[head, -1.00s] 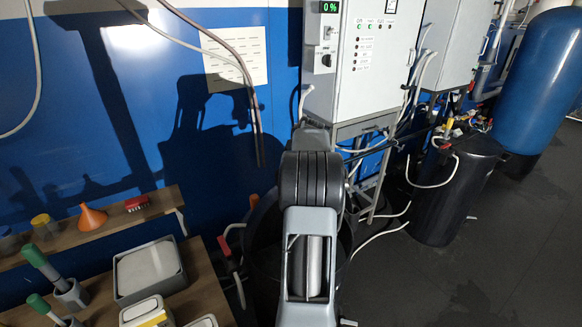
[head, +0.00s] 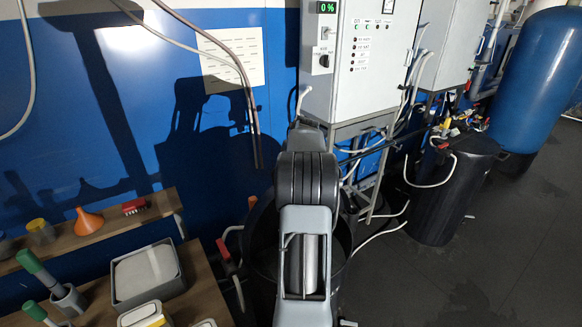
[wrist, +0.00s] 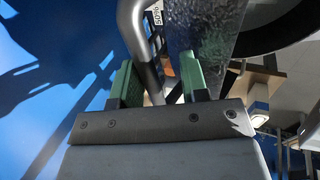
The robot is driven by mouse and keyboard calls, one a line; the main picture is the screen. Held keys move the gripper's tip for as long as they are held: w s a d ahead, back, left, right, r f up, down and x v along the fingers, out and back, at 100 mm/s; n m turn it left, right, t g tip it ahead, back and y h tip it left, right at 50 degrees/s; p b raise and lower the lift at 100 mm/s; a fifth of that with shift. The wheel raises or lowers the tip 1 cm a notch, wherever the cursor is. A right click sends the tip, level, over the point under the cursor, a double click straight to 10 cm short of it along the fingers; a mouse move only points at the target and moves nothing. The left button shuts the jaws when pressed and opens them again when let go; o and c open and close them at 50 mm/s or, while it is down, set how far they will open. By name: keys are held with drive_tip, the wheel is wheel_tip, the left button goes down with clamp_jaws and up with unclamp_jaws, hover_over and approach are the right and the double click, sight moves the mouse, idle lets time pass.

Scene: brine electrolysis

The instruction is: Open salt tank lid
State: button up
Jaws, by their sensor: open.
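In the wrist view my gripper (wrist: 158,82) is open, with its two green-padded fingers apart. A curved grey metal tube (wrist: 143,45) runs between the fingers, and I cannot tell whether it touches them. A dark round rim (wrist: 285,32) shows at the upper right. In the head view a large black tub (head: 262,245) stands behind my arm, mostly hidden by it. A second black tank (head: 455,190) with a closed top stands to the right. I cannot tell which of these is the salt tank. My gripper is hidden in the head view.
A grey-white control cabinet (head: 358,60) reading 0 % stands on a metal frame behind. A wooden shelf (head: 130,226) holds an orange funnel (head: 88,221). A bench below holds a grey tray (head: 147,273). Hoses lie near the tanks. The dark floor at right is clear.

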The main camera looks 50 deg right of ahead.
drive_tip(key=shift+r, duration=0.1)
drive_tip(key=d+v, duration=0.1)
drive_tip(key=v, duration=0.6)
drive_tip(key=shift+a, duration=0.5)
drive_tip(key=shift+s+r, duration=0.15)
drive_tip(key=shift+a, duration=0.1)
